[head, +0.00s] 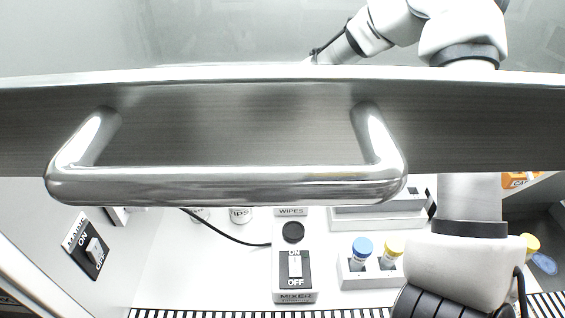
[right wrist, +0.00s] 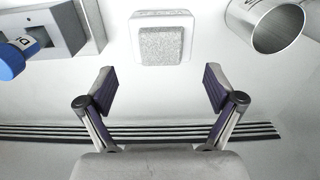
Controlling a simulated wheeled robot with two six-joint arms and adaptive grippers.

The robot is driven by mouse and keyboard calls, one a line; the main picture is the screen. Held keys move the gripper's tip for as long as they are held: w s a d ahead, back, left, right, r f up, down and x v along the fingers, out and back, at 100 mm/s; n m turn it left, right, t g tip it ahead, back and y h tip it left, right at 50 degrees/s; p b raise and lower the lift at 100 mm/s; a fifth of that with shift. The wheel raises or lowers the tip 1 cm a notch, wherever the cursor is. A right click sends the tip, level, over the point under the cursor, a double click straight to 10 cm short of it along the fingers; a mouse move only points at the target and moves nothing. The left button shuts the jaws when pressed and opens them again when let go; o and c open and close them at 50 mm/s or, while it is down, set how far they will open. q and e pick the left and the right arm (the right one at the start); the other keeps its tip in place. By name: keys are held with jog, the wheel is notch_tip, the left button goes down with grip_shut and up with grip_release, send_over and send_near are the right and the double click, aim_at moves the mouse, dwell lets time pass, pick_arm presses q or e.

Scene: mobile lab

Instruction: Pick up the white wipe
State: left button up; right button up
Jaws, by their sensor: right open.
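A box labelled WIPES (head: 291,211) shows in the head view, mostly hidden behind the metal sash handle. I cannot make out a loose white wipe there. In the right wrist view a small white block with a speckled grey face (right wrist: 162,44) lies ahead of my right gripper; I cannot tell whether it is tied to the wipes. My right gripper (right wrist: 160,88) is open and empty, its fingers spread apart with bare white surface between them. In the head view my right arm reaches down at the right, and its fingertips are out of the picture. My left gripper is not in view.
A metal sash with a bar handle (head: 225,187) crosses the head view. Below stand a mixer switch box (head: 295,297) and a rack (head: 368,279) with blue-capped and yellow-capped tubes. A metal cylinder (right wrist: 280,26) is at the wrist view's upper right. A slotted grille (right wrist: 50,132) runs along the front.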

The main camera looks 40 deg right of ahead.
jog(key=f, duration=0.5)
jog(key=shift+a+f, duration=0.1)
jog(key=shift+a, duration=0.1)
jog(key=shift+w+d+f, duration=0.1)
jog(key=shift+f, duration=0.1)
jog(key=shift+r, duration=0.1)
jog(key=c, duration=1)
